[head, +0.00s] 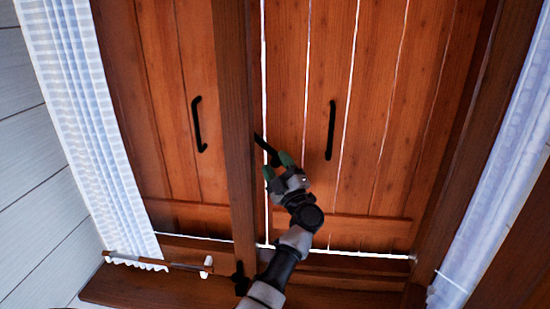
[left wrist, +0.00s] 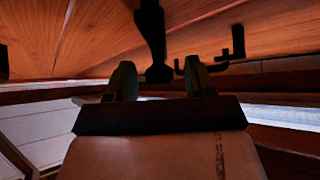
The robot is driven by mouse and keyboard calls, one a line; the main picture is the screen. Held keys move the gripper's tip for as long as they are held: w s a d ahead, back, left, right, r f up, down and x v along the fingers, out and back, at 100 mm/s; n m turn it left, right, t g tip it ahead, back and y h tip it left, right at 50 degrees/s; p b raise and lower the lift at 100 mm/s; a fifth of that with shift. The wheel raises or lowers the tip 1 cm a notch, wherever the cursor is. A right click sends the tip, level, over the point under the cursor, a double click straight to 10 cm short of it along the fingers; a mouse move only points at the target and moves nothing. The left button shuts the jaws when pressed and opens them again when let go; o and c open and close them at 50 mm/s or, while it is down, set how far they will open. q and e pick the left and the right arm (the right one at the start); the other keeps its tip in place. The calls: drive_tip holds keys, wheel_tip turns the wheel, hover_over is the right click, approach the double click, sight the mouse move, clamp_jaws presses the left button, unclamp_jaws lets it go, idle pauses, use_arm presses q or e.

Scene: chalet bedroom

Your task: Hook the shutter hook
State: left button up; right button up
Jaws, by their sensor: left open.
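Two wooden shutter leaves, left (head: 165,100) and right (head: 385,110), stand closed behind a dark vertical post. A short dark bar (head: 264,145), apparently the shutter hook, slants by the right leaf's inner edge. My left gripper (head: 277,165) is open just below it, with green fingertips. In the left wrist view, a dark bar (left wrist: 150,35) comes down to between the open fingertips (left wrist: 159,68); I cannot tell whether they touch it. To its right is a small dark bent fitting (left wrist: 222,64). My right gripper is not in view.
The wooden post (head: 235,120) stands close left of my gripper. Black handles stick out from the left leaf (head: 198,125) and right leaf (head: 331,130). Pale curtains hang at left (head: 85,120) and right (head: 500,160). A wooden sill (head: 150,290) runs below.

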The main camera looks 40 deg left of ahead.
use_arm(q)
drive_tip(key=shift+w+a+r, duration=0.2)
drive_tip(key=shift+a+r, duration=0.1)
drive_tip(key=shift+a, duration=0.2)
clamp_jaws()
